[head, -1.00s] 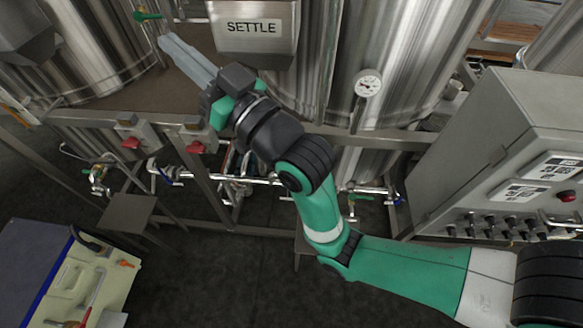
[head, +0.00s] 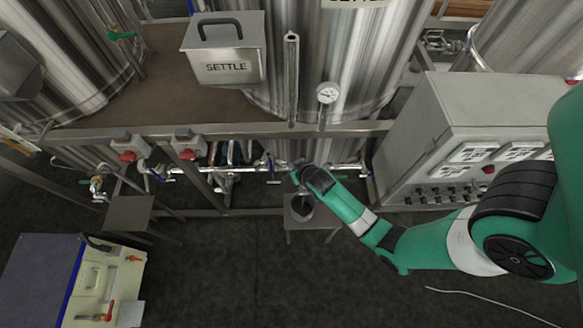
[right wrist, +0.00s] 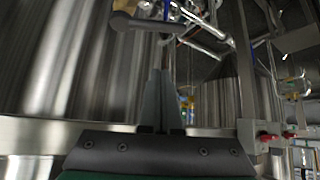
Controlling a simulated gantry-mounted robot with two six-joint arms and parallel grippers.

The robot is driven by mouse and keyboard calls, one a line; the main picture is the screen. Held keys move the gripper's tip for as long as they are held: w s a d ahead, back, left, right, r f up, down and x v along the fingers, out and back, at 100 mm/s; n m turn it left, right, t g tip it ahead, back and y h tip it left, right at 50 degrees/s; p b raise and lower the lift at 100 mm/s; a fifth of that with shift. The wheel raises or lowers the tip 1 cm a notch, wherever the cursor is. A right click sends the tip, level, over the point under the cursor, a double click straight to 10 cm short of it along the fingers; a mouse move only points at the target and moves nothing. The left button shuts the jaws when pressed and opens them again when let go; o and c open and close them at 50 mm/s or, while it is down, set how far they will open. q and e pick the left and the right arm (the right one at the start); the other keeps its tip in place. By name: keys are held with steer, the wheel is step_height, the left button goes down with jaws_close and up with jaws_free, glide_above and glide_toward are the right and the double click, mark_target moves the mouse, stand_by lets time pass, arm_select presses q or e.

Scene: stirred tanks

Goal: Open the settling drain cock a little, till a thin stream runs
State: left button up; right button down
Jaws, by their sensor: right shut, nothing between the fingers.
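In the head view a row of pipes with valves (head: 240,171) runs low under the settling tank (head: 375,55). I cannot tell for sure which is the drain cock, and no running stream shows. My right gripper (right wrist: 162,75) is shut and empty. In the right wrist view its fingers point at a grey pipe end (right wrist: 150,25), apparently just short of it. In the head view its wrist hides most of the fingers near the pipes. My left gripper is out of view.
A low stool (head: 312,222) with a dark vessel stands below my right wrist. A steel box marked SETTLE (head: 226,67) and a dial gauge (head: 328,93) are above the frame rail (head: 240,131). A control cabinet (head: 440,110) stands at right.

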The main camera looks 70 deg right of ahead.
steer(key=f+b, duration=0.1)
steer(key=f, duration=0.1)
steer(key=w+d+f, duration=0.1)
steer(key=f, duration=0.2)
steer(key=f+b, duration=0.1)
steer(key=f, duration=0.1)
steer(key=shift+w+d+f+b, duration=0.15)
steer(key=shift+w+d+b, duration=0.1)
steer(key=shift+w+b, duration=0.1)
steer(key=shift+s+a+p, duration=0.4)
steer(key=shift+s+a, duration=0.05)
steer(key=shift+s, duration=0.1)
